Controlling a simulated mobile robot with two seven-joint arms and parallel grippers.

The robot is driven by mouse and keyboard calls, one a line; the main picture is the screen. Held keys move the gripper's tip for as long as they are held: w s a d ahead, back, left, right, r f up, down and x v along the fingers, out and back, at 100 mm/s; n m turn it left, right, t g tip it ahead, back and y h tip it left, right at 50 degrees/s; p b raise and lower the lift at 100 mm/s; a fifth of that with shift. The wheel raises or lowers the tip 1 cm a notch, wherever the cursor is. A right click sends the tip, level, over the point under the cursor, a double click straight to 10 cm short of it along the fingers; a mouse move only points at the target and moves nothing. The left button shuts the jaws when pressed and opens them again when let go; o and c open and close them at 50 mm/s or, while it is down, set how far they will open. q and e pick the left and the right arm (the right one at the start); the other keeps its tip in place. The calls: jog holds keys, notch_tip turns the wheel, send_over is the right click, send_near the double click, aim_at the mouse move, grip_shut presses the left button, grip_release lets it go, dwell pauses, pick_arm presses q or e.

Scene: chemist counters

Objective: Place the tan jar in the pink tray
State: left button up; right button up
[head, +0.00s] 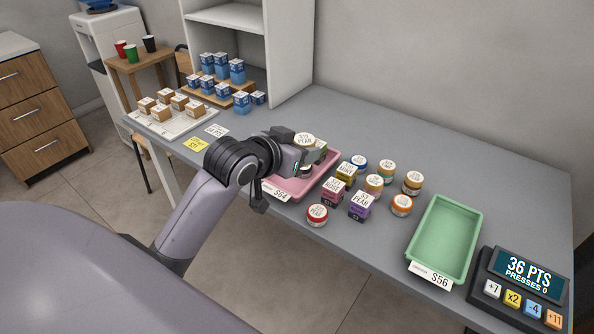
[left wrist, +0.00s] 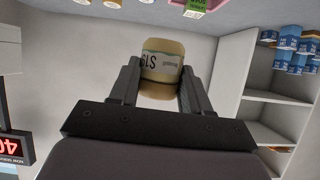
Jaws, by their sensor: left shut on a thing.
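The tan jar (left wrist: 162,60) is between the two fingers of my left gripper (left wrist: 158,88) in the left wrist view. The left gripper is shut on it. In the head view, my left gripper (head: 308,155) is over the pink tray (head: 300,184), at the tray's far part, and the jar's pale lid (head: 304,139) shows at the fingers. My wrist and gripper hide much of the tray. I cannot tell whether the jar touches the tray. A tag reading S64 is at the tray's front. My right gripper is not in view.
Several jars and small boxes, including a red jar (head: 317,215) and a purple box (head: 360,205), stand close to the right of the pink tray. An empty green tray (head: 445,238) and a points display (head: 525,272) are farther right. Blue-white boxes (head: 222,68) stand back left.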

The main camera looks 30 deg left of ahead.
pick_arm(q)
jog(key=w+a+r, duration=0.4)
jog(key=a+r, duration=0.1)
jog(key=a, duration=0.2)
jog(key=shift+n, duration=0.3)
notch_tip(320, 180, down, 15)
jog(key=shift+w+r+b, duration=0.1)
jog(key=shift+w+b, duration=0.05)
jog(key=shift+b, duration=0.55)
jog(key=shift+f, duration=2.55)
jog(key=shift+f+b, duration=0.15)
jog(key=shift+b, duration=0.15)
jog(key=o, duration=1.1)
